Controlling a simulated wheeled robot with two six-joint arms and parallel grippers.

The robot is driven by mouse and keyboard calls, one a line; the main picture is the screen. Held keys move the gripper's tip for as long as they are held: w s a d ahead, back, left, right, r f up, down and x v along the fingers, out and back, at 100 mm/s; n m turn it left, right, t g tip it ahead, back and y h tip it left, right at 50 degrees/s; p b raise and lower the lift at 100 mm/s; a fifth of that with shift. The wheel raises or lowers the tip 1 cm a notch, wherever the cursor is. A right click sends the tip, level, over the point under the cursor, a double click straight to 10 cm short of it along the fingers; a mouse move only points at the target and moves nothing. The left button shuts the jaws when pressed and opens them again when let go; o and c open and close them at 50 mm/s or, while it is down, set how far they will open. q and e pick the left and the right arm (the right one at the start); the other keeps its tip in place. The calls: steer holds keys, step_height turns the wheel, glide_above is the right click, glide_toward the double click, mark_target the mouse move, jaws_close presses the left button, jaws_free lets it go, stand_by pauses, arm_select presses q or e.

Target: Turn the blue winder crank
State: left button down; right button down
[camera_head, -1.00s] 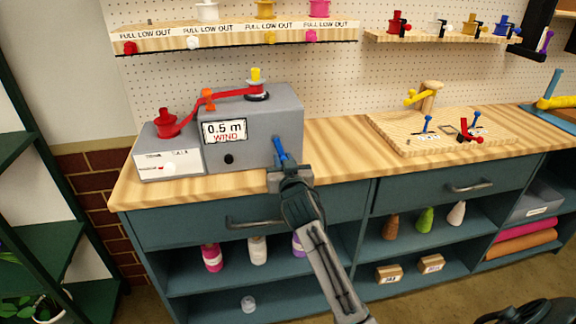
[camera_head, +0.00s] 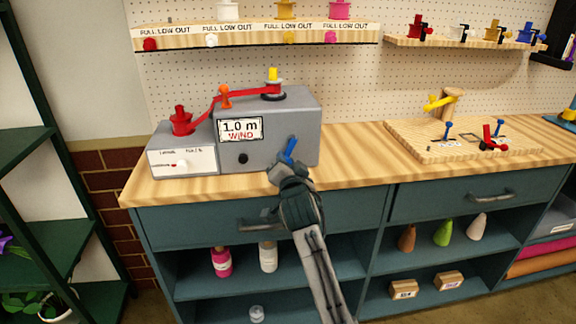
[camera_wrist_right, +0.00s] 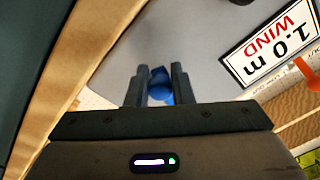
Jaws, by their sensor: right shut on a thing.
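The grey winder (camera_head: 290,115) stands on the wooden bench top, its display (camera_head: 240,129) reading "1.0 m WIND". The blue crank (camera_head: 290,149) is on the right part of its front face, its arm pointing up and slightly right. My right gripper (camera_head: 281,168) is at the crank's lower end in the head view. In the right wrist view my right gripper (camera_wrist_right: 160,88) is shut on the blue crank (camera_wrist_right: 160,84), with a finger on each side of it. The gripper hides part of the crank. My left gripper is not in view.
A red ribbon (camera_head: 245,94) runs from a red spool (camera_head: 181,122) on the left to the yellow-topped spool (camera_head: 273,80). A wooden board (camera_head: 420,152) with small cranks lies to the right. Drawer handles (camera_head: 490,196) stick out below the bench top.

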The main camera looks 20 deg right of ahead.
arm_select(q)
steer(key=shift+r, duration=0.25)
arm_select(e)
steer(key=shift+r, duration=0.2)
steer(key=c, duration=1.3)
jaws_free()
steer(key=shift+f, duration=0.1)
steer(key=shift+o, duration=0.2)
steer(key=shift+s, duration=0.2)
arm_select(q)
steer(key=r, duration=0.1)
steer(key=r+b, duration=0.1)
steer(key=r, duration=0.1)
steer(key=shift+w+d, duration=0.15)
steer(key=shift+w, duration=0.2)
arm_select(e)
steer(key=v, duration=1)
steer(key=shift+s, duration=0.2)
